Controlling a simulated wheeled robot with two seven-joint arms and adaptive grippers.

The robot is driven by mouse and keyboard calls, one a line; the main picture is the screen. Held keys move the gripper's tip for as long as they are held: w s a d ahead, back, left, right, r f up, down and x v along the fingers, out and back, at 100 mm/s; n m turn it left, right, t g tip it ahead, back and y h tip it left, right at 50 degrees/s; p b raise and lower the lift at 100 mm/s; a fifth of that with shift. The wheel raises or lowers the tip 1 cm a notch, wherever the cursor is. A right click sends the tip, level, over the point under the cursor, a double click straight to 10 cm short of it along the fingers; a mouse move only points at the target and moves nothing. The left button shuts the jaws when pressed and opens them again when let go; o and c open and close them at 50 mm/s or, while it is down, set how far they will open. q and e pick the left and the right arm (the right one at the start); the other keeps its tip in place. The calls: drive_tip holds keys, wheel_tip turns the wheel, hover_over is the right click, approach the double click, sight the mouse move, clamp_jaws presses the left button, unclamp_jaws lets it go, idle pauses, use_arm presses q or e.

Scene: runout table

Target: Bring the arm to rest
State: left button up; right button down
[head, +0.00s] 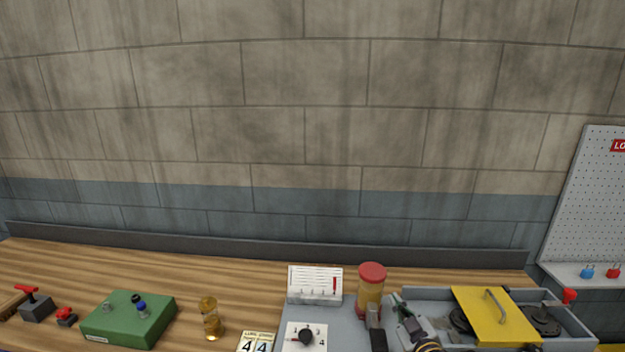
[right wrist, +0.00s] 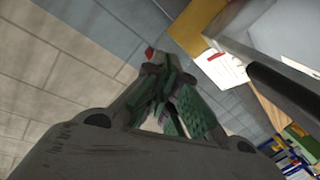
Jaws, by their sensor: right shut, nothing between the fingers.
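My right gripper (head: 400,306) shows at the bottom of the head view, right of centre, in front of the grey tray with the yellow cover. In the right wrist view my right gripper (right wrist: 165,75) has its green-padded fingers drawn together, with nothing held between them. Part of my right arm shows at the bottom edge of the head view. The rest of that arm is out of frame. My left gripper is in neither view.
Close to my right gripper are a red-capped amber jar (head: 372,289) and a yellow cover (head: 491,316) with a handle.

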drive_tip(key=s+f+m+g+h, duration=0.15)
drive_tip(key=s+f+g, duration=0.25)
drive_tip(key=s, duration=0.5)
drive_tip(key=s+a+f+m+g, duration=0.15)
drive_tip(key=s+f+g, duration=0.3)
drive_tip(key=s, duration=0.55)
drive_tip(key=s+f+m+g+h, duration=0.15)
drive_tip(key=s+f+g, duration=0.3)
drive_tip(key=s, duration=0.45)
wheel_tip(320, 180, down, 35)
drive_tip(key=s+g+b, duration=0.1)
drive_tip(key=s+b, duration=0.1)
drive_tip(key=s, duration=0.1)
drive_tip(key=s+d+f+b, duration=0.1)
drive_tip(key=s+d+f, duration=0.1)
drive_tip(key=s+f, duration=0.8)
drive_tip(key=s+d+f+g+b, duration=0.1)
drive_tip(key=s+d+f, duration=0.1)
drive_tip(key=s+f, duration=0.9)
drive_tip(key=shift+s+d+f+g+y, duration=0.2)
drive_tip(key=shift+s+d+g+y, duration=0.1)
drive_tip(key=shift+s, duration=0.1)
drive_tip(key=shift+s, duration=0.15)
